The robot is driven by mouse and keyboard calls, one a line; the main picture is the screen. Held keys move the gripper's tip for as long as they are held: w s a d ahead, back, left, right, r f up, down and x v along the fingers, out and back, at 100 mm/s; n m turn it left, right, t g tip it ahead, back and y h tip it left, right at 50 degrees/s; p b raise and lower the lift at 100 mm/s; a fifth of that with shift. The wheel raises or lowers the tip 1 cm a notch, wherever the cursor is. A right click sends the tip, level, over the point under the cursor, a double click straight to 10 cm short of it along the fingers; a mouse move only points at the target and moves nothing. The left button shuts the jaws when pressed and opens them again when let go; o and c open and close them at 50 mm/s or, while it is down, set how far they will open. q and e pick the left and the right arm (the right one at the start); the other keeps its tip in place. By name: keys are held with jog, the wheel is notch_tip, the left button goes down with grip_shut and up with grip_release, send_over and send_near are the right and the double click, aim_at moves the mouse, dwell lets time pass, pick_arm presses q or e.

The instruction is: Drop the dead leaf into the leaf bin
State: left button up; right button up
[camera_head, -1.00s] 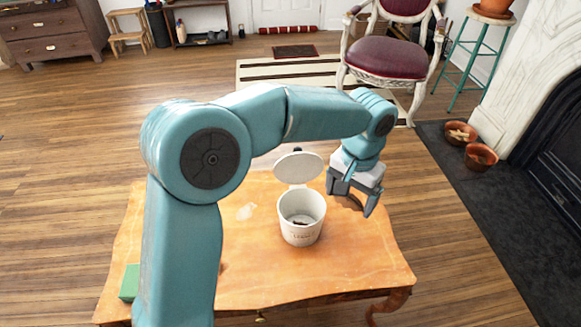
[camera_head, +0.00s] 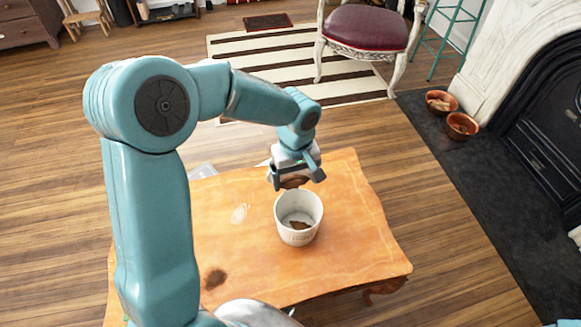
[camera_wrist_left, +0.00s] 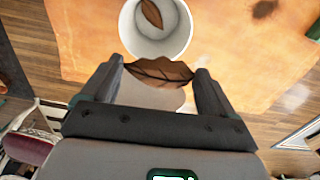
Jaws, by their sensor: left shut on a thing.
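The dead leaf (camera_wrist_left: 160,72) is brown with a scalloped edge. It is held between the fingertips of my left gripper (camera_wrist_left: 160,66); in the head view the leaf (camera_head: 294,182) shows just under the left gripper (camera_head: 297,181). The leaf bin (camera_head: 284,213) is a white, open-topped bucket on the wooden table. The gripper and leaf are above and just behind its far rim. The bin also shows in the wrist view (camera_wrist_left: 140,44), beyond the leaf. Another brown leaf (camera_head: 300,225) lies inside it. My right gripper is not in view.
The orange wooden table (camera_head: 345,235) is clear to the right of the bin. A dark spot (camera_head: 214,279) and a pale mark (camera_head: 239,213) are on its top. A chair (camera_head: 366,27) and terracotta pots (camera_head: 462,126) stand beyond.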

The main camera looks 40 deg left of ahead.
pick_arm(q)
jog(key=shift+s+a+f+n, duration=0.15)
jog(key=shift+s+n, duration=0.15)
jog(key=shift+n, duration=0.2)
jog(key=shift+f, duration=0.2)
notch_tip(320, 180, down, 6)
jog(key=b, duration=0.4)
jog(key=shift+s+r, duration=0.1)
jog(key=shift+r, duration=0.05)
jog(key=o, duration=0.8)
jog(key=shift+c, duration=0.2)
notch_tip(320, 180, up, 16)
jog(key=p, duration=0.3)
send_over(293, 181)
jog(key=shift+a+r, duration=0.1)
jog(key=shift+r, duration=0.05)
